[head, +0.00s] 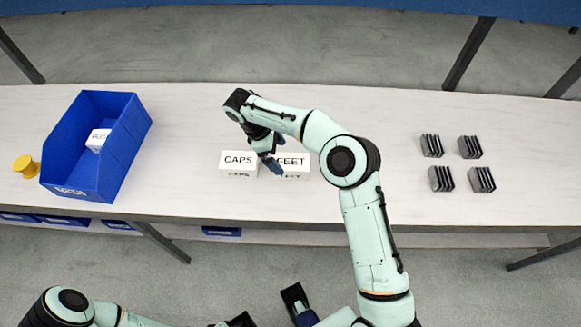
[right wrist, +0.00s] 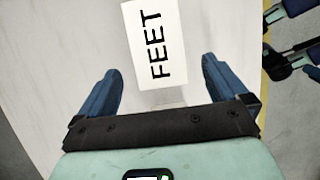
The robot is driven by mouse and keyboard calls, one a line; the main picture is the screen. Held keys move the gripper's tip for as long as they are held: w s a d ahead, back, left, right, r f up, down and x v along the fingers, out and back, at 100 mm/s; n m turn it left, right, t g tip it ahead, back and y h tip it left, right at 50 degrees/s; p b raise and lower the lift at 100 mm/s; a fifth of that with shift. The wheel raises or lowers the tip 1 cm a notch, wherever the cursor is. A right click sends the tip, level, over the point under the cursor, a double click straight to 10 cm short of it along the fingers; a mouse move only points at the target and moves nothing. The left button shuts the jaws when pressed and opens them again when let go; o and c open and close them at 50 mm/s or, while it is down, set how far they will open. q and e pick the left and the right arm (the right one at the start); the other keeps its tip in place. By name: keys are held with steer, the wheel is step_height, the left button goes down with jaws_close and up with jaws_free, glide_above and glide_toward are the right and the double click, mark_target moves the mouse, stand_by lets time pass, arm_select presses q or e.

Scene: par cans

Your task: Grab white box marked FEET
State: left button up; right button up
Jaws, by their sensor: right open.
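The white box marked FEET (head: 293,162) stands on the pale table, right beside a white box marked CAPS (head: 238,161). My right gripper (head: 271,165) is over the left part of the FEET box and hides a little of it. In the right wrist view the FEET box (right wrist: 153,45) lies ahead, between the lines of the two blue fingers. The right gripper (right wrist: 160,68) is open and empty, with a finger to each side. Dark parts of my left gripper (head: 268,310) show at the bottom edge, cut off; its opening is unclear.
A blue bin (head: 121,153) at the left holds a white box (head: 97,139) with unclear lettering. A yellow cylinder (head: 25,166) stands beside the bin. Several dark finned parts (head: 440,179) sit at the right. The table between them and the boxes is clear under my right arm.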

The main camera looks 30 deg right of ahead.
mark_target(284, 161)
steer(key=b+x, duration=0.1)
steer(key=x, duration=0.5)
steer(key=shift+d+f, duration=0.1)
steer(key=shift+f, duration=0.3)
steer(key=c, duration=1.1)
steer(key=shift+r, duration=0.1)
